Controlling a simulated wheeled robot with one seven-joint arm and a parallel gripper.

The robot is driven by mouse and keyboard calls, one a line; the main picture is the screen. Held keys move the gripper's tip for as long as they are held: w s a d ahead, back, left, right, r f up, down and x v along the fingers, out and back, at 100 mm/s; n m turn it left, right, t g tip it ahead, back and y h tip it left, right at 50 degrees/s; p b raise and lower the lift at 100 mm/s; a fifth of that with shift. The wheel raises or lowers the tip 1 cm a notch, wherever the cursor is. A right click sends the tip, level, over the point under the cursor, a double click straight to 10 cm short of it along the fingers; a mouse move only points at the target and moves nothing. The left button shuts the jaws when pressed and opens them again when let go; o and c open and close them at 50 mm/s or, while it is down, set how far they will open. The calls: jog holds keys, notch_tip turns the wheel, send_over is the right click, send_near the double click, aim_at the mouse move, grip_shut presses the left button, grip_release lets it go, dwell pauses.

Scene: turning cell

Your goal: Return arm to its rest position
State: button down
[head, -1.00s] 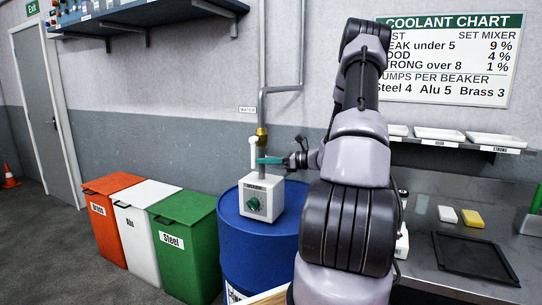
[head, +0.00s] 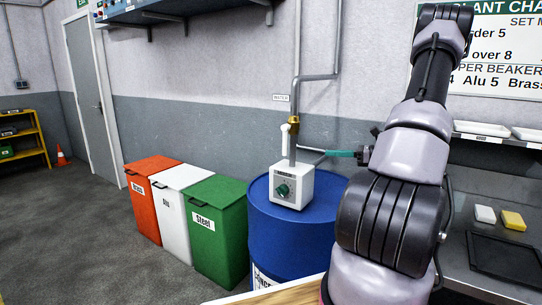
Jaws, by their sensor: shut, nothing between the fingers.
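My arm (head: 398,215) stands raised at the right of the head view, bent at the top, with its far links reaching back down behind it. My gripper (head: 338,154) shows left of the arm as a dark wrist with slim teal fingers pointing left. The fingers look together and hold nothing. In the picture they lie right of a grey pipe (head: 311,150) and above the blue drum (head: 264,232); I cannot tell the distance. My arm hides part of the gripper's wrist and the bench behind.
A white mixer box (head: 291,188) with a green knob sits on the drum. Red (head: 145,217), white (head: 175,228) and green (head: 212,236) bins stand left of it. A metal bench (head: 465,263) with a black tray (head: 505,257) is at right.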

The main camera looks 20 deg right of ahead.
jog(key=s+a+r+n+g+h, duration=0.2)
jog(key=s+a+r+n+g, duration=0.3)
jog(key=a, duration=0.4)
jog(key=s+a+r+n+g+h, duration=0.25)
jog(key=a+r+n, duration=0.3)
jog(key=a, duration=0.35)
jog(key=s+a+r+n+t+h, duration=0.2)
jog(key=s+a+r+n+h, duration=0.1)
jog(key=s+r+n, duration=0.2)
jog(key=s+a+r+n+t+h, duration=0.2)
jog(key=s+r+n, duration=0.3)
jog(key=s, duration=0.5)
jog(key=shift+a+r+n+h, duration=0.25)
jog(key=shift+a+n+h, duration=0.2)
jog(key=shift+n+h, duration=0.3)
